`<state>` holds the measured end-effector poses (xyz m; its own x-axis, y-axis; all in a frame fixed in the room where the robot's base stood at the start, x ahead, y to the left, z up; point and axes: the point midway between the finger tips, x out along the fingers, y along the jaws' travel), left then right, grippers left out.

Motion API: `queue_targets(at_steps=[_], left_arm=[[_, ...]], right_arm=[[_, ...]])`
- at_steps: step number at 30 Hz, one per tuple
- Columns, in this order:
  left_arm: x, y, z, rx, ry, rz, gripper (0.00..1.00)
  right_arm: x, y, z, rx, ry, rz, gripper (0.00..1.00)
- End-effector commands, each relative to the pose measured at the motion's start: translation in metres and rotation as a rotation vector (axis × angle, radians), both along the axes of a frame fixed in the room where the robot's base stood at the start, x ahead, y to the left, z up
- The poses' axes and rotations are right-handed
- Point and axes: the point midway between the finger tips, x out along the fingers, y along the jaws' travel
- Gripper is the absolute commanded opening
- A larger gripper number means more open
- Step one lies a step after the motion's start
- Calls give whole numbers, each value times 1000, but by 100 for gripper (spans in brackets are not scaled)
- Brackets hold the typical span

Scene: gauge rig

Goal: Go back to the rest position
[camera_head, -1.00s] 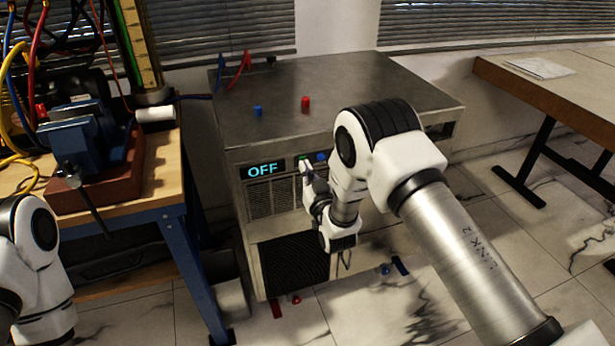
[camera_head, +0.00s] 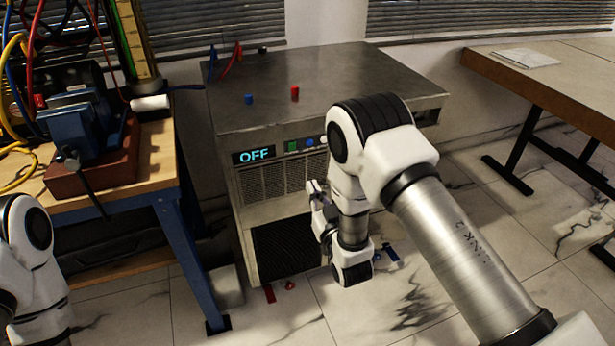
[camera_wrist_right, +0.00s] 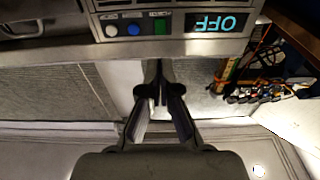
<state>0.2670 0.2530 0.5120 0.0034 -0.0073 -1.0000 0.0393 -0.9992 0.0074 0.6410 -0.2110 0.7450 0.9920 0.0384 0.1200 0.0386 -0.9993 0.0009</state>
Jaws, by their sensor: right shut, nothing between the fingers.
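My right gripper (camera_head: 317,190) is shut and empty in front of the metal cabinet (camera_head: 225,205), a little below its button row. It also shows in the right wrist view (camera_wrist_right: 158,70), fingers together, apart from the panel. The cabinet's display (camera_head: 253,155) reads OFF, and it appears upside down in the right wrist view (camera_wrist_right: 216,22). A green button (camera_head: 292,146) and a blue button (camera_head: 309,142) sit beside the display. My left arm shows at the left edge of the head view, but its gripper is out of frame.
A workbench (camera_head: 155,165) with a blue vise (camera_head: 80,130) stands at the left. A table (camera_head: 545,85) stands at the right. Small red (camera_head: 295,93) and blue (camera_head: 249,99) pieces sit on the cabinet top. Coloured bits lie on the floor near the cabinet.

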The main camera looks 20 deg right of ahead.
Motion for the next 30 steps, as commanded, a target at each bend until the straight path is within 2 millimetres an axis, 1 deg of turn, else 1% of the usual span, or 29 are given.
queue_targets(at_steps=[3,15,17,19,20,23,24,26,27,29,30], left_arm=[[0,0,0,0,0,0,40],[0,0,0,0,0,0,40],[0,0,0,0,0,0,40],[0,0,0,0,0,0,40],[0,0,0,0,0,0,40],[0,0,0,0,0,0,40],[0,0,0,0,0,0,40],[0,0,0,0,0,0,40],[0,0,0,0,0,0,40],[0,0,0,0,0,0,40],[0,0,0,0,0,0,40]], right_arm=[[-6,0,-1,0,1,0,0],[-6,0,-1,0,1,0,0],[-7,-1,-6,0,9,-2,0],[-14,-10,-21,5,42,-20,0],[-21,-15,-31,7,72,-29,0],[-59,-31,-84,10,285,-58,0],[-80,-37,-110,12,409,-70,0],[-117,-43,-147,14,605,-82,0],[-143,-46,-168,16,729,-87,0],[-180,-48,-192,16,895,-89,0],[-205,-49,-204,18,999,-91,0]])
